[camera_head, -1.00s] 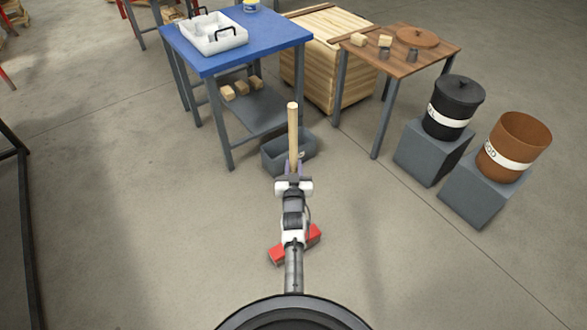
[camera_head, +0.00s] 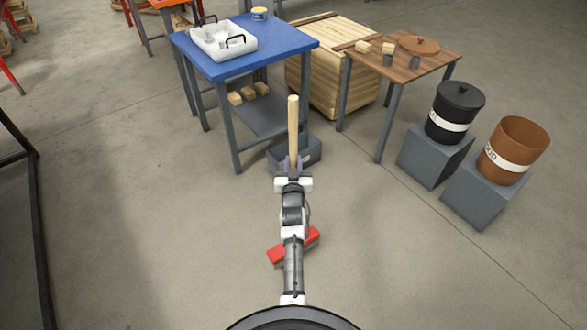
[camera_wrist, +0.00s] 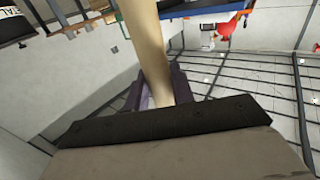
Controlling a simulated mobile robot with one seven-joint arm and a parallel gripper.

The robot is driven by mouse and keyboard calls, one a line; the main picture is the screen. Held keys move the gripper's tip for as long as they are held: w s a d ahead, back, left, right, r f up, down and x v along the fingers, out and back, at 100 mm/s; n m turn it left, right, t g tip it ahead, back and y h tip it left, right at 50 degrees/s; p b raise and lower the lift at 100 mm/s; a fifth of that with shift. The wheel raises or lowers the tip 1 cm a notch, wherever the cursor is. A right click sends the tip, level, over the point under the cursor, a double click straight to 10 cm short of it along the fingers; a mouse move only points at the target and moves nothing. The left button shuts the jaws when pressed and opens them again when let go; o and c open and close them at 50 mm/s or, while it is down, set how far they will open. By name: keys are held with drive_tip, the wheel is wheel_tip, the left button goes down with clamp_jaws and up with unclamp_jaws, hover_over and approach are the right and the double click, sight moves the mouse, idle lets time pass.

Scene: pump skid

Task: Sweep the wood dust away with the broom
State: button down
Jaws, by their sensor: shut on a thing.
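My gripper (camera_head: 293,168) is shut on the wooden handle of the broom (camera_head: 293,125), which stands up out of the jaws in the head view. The broom's red head (camera_head: 280,254) shows low down, partly hidden behind my arm, at floor level. In the wrist view the pale handle (camera_wrist: 142,40) rises from between the dark fingers (camera_wrist: 160,90). I cannot make out any wood dust on the floor.
A blue table (camera_head: 245,55) with a white tray (camera_head: 222,42) stands ahead, a grey bin (camera_head: 310,150) by its leg. A wooden crate (camera_head: 330,80), a brown table (camera_head: 440,62) and black (camera_head: 455,100) and brown (camera_head: 525,135) buckets on grey blocks stand right.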

drive_tip(key=shift+r+p, duration=0.6)
drive_tip(key=shift+r, duration=1.15)
drive_tip(key=shift+f, duration=0.1)
drive_tip(key=p, duration=0.7)
approach(293, 159)
drive_tip(key=s+f, duration=0.4)
drive_tip(key=s, duration=0.2)
drive_tip(key=shift+f, duration=0.3)
drive_tip(key=shift+w+d, duration=0.1)
drive_tip(key=shift+w, duration=0.1)
